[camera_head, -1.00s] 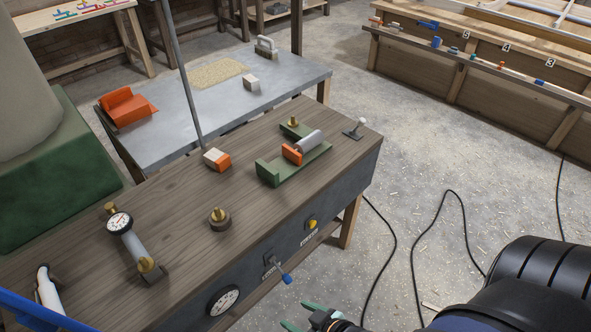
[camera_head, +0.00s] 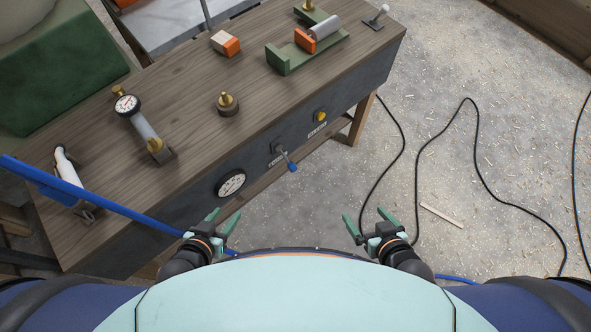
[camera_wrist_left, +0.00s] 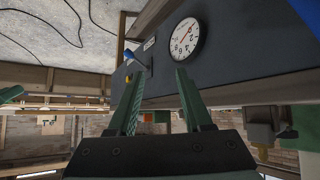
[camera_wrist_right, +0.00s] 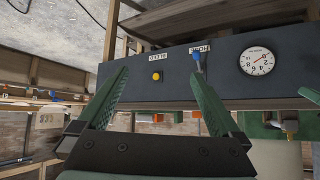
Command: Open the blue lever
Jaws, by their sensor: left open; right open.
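The blue lever (camera_head: 288,163) is a small metal lever with a blue tip on the dark front panel of the workbench, right of the round gauge. It points out and down from its mount. It also shows in the left wrist view (camera_wrist_left: 136,60) and the right wrist view (camera_wrist_right: 197,58). My left gripper (camera_head: 224,220) is open and empty, below and left of the lever in the head view. My right gripper (camera_head: 366,220) is open and empty, below and right of it, over the floor. Neither gripper touches the lever.
On the panel are a gauge (camera_head: 231,183) and a yellow button (camera_head: 320,116). The wooden bench top (camera_head: 190,115) carries a pressure gauge on a pipe, a brass fitting and a green vise (camera_head: 290,58). Black cables (camera_head: 471,150) and a wood strip (camera_head: 441,215) lie on the floor.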

